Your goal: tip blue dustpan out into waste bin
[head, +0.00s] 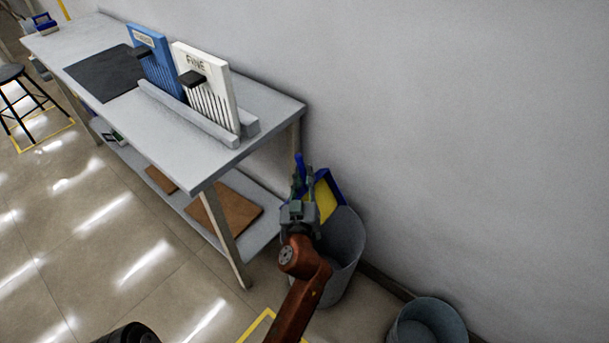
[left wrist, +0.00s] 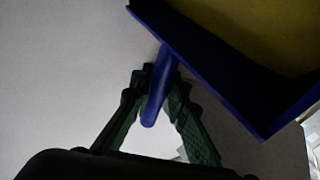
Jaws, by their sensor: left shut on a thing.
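My left gripper (head: 304,182) is shut on the handle of the blue dustpan (head: 329,183), above the grey waste bin (head: 346,240) by the wall. The dustpan is tilted, with a yellow area showing inside its blue rim. In the left wrist view the green fingers (left wrist: 158,85) close around the blue handle, and the dustpan (left wrist: 205,45) spreads to the upper right with its yellow inside partly in view. The bin's left part is hidden behind my gripper and arm. My right gripper is not in view.
A second grey bin (head: 428,325) stands on the floor at the lower right. A grey workbench (head: 180,125) is left of the bin, with a blue panel (head: 152,60) and a white panel (head: 205,85) standing in a rack. A stool (head: 12,80) is far left.

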